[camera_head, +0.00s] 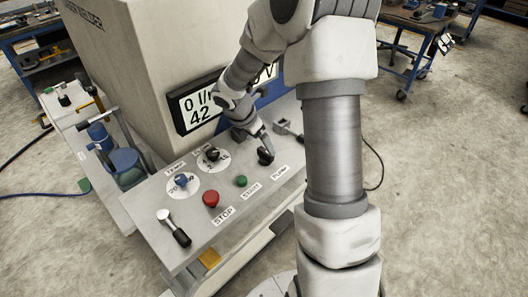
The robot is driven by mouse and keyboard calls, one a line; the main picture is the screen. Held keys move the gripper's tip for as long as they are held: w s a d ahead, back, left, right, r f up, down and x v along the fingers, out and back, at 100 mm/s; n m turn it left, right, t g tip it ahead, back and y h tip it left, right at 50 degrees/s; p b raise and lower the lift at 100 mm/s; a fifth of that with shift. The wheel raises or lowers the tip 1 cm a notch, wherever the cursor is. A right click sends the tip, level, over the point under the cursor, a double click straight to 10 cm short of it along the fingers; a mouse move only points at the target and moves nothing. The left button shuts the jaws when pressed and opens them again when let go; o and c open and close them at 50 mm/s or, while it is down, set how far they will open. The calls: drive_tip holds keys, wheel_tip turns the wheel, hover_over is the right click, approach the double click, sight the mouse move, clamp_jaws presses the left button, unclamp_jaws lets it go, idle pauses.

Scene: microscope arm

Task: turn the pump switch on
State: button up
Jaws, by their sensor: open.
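The control panel (190,245) is a pale sloping console top with labelled controls. The PUMP label (281,172) is on its right part. Just above that label a small black part (266,157), which looks like the pump switch, shows at the tip of my gripper (262,143). My gripper reaches down from the upper middle and is open. Its fingers are at or very near the black part and partly cover it. I cannot tell whether they touch it or which way the switch is set.
A green START button (241,181), red STOP button (211,198), blue knob (181,181) and black knob (212,153) sit left of my gripper. A display (199,104) stands behind. A grey lever (288,128) lies to the right.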

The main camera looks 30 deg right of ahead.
sight(265, 152)
drive_tip(key=x, duration=0.5)
drive_tip(key=shift+d+f+b, duration=0.15)
drive_tip(key=shift+f+b, duration=0.15)
drive_tip(key=c, duration=1.3)
